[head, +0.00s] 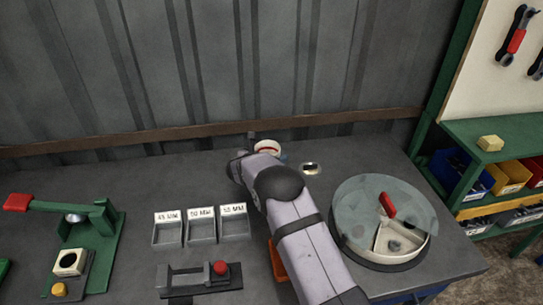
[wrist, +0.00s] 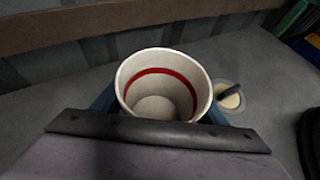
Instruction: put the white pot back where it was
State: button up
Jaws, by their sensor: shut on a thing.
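The white pot (wrist: 140,83) is an open, empty-looking cup with a red band inside, seen from above in the wrist view. My gripper (wrist: 160,112) is shut on it, with blue parts showing at both sides of the pot; the fingertips are largely hidden. In the head view the pot (head: 267,147) shows at the end of my arm, near the back of the bench, and my gripper (head: 272,156) is mostly hidden behind my arm. I cannot tell whether the pot touches the bench.
A pale round spot with a dark piece (head: 310,168) lies just right of the pot. A round glass-covered drum (head: 345,230) stands at right. Three labelled trays (head: 201,240), a red-knobbed device (head: 185,282) and a green lever press (head: 100,225) stand left. The wooden rail (head: 200,130) runs behind.

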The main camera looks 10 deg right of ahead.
jog(key=shift+f, duration=0.25)
jog(key=shift+f, duration=0.1)
jog(key=shift+f, duration=0.1)
jog(key=o, duration=1.2)
jog(key=shift+r, duration=0.2)
jog(key=shift+r, duration=0.1)
jog(key=b+v, duration=0.2)
jog(key=v, duration=1)
jog(key=shift+b, duration=0.3)
